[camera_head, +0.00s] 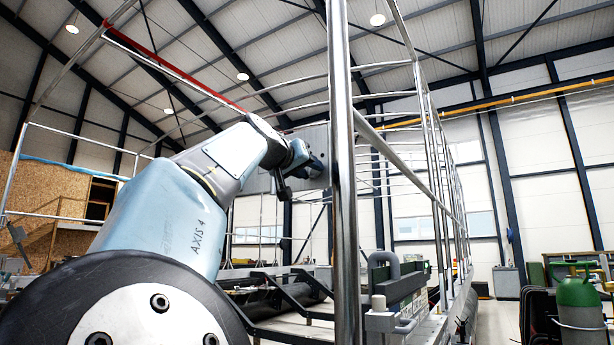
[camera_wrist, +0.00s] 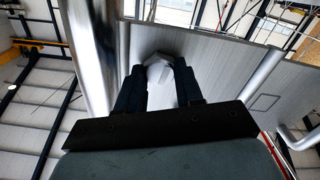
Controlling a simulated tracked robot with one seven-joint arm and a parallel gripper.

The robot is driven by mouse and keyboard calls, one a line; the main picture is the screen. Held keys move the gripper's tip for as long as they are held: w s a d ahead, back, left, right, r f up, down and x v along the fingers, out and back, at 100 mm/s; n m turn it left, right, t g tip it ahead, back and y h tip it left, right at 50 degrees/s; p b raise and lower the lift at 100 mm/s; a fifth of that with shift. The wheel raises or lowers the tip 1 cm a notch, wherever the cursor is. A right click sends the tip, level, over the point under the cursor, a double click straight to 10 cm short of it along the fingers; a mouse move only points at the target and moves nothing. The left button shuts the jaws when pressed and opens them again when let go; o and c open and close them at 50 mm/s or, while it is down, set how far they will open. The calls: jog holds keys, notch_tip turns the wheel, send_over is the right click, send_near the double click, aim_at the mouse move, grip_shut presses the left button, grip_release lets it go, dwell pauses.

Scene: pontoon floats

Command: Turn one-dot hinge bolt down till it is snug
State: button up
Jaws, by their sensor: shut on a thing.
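In the wrist view, my gripper (camera_wrist: 160,88) points at a flat grey metal panel (camera_wrist: 225,65). Its two dark fingers are shut on a pale grey faceted piece, which looks like the hinge bolt (camera_wrist: 160,66), at the panel's face. No dot mark shows on it, and the fingers hide its sides. In the head view, my gripper (camera_head: 311,167) is up at the panel (camera_head: 312,138), partly behind a thick upright post. The bolt cannot be made out there, and whether its head touches the panel cannot be told.
A thick shiny post (camera_head: 344,180) stands close in front of my arm; a post (camera_wrist: 90,55) also stands left of the fingers in the wrist view. Railings (camera_head: 440,160) run along the right. A green gas cylinder (camera_head: 580,310) stands at the lower right.

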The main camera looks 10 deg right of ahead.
jog(key=m, duration=1.2)
jog(key=o, duration=0.9)
